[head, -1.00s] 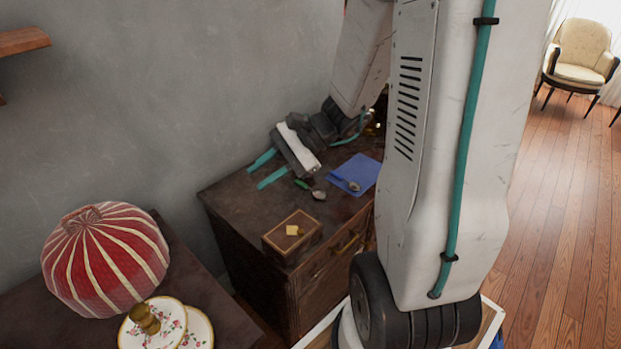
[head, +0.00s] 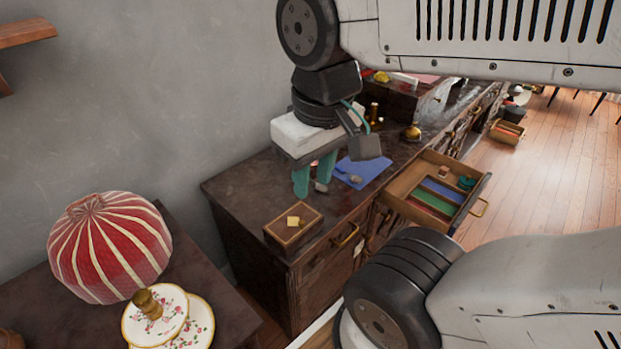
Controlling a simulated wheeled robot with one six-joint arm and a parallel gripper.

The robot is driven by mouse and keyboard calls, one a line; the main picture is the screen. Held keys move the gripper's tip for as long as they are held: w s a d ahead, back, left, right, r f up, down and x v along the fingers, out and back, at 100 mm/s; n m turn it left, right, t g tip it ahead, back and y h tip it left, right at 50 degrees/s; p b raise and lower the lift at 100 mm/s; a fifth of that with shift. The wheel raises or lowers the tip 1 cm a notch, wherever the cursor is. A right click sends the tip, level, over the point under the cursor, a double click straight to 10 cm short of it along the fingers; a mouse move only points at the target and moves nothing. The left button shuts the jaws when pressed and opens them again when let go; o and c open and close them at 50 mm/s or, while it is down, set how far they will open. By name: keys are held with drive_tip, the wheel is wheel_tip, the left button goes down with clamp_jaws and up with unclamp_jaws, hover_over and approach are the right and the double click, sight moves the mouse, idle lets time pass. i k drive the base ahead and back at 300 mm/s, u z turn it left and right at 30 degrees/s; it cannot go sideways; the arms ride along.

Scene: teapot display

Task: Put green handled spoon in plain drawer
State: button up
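My gripper (head: 313,182) points down over the dark cabinet top, its two teal fingers apart. The metal bowl of a spoon (head: 321,187) shows beside the fingers; its green handle is hidden behind them. I cannot tell whether the fingers touch it. An open drawer (head: 478,201) at the right holds green and blue flat pieces and small items. A closed drawer (head: 318,268) with a brass handle is in the cabinet front, below the top. Which drawer is the plain one I cannot tell.
A second spoon (head: 354,178) lies on a blue cloth (head: 372,170). A wooden box (head: 293,229) with a yellow piece on its lid stands at the cabinet's front. A red striped dome (head: 110,245) and a floral tiered stand (head: 190,328) are at the lower left.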

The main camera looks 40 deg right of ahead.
sight(433, 204)
drive_tip(key=k, duration=1.2)
drive_tip(key=z, duration=0.65)
drive_tip(key=i, duration=1.4)
drive_tip(key=u, duration=0.2)
